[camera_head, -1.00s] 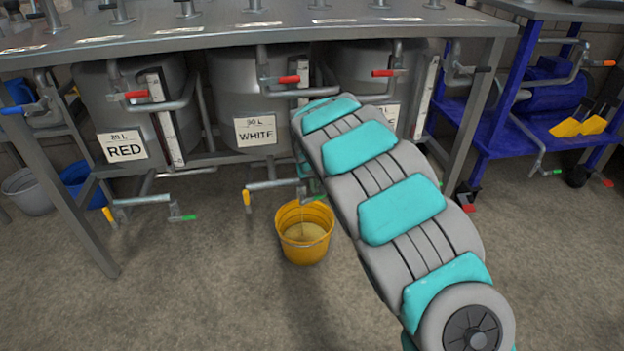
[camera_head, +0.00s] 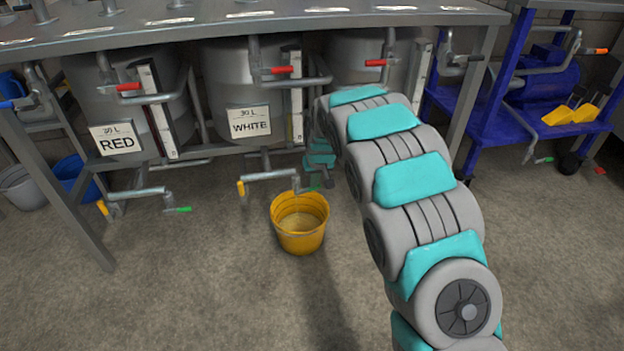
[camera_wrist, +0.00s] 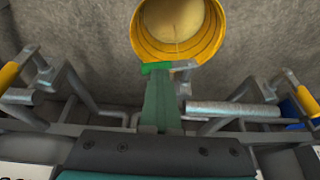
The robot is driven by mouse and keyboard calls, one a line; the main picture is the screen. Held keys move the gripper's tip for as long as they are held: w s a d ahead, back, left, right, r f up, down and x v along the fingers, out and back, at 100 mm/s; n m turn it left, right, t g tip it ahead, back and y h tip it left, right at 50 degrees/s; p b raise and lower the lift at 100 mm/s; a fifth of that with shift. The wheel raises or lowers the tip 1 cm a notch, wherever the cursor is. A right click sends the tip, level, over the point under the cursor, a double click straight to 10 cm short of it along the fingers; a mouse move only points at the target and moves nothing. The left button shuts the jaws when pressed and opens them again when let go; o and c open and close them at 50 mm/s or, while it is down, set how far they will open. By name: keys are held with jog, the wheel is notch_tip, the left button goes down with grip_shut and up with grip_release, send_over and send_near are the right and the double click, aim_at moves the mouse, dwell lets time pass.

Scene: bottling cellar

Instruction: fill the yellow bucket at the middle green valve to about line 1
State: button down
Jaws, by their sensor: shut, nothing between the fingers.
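The yellow bucket (camera_head: 299,240) stands on the floor below the middle outlet, under the tank labelled WHITE. It also shows in the wrist view (camera_wrist: 148,48). Pale yellowish liquid (camera_wrist: 172,22) lies in it, and a thin stream falls into it. I cannot make out line marks, so the level against line 1 is unclear. The middle valve's green handle (camera_wrist: 155,67) is at the bucket's near rim in the wrist view; it shows small in the head view (camera_head: 308,189). My gripper (camera_wrist: 160,84) is shut and empty, its tips right by the handle; contact is unclear.
The RED tank (camera_head: 98,105) and its green-handled outlet (camera_head: 178,209) are on the left. A yellow-handled tap (camera_head: 241,188) is beside the middle outlet. Grey and blue buckets (camera_head: 75,175) stand far left. A blue rack (camera_head: 500,110) is right. The front floor is clear.

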jog(key=shift+w+d+f+y, duration=0.1)
jog(key=shift+d+f+y, duration=0.5)
jog(key=shift+f, duration=0.15)
jog(key=shift+r, duration=0.15)
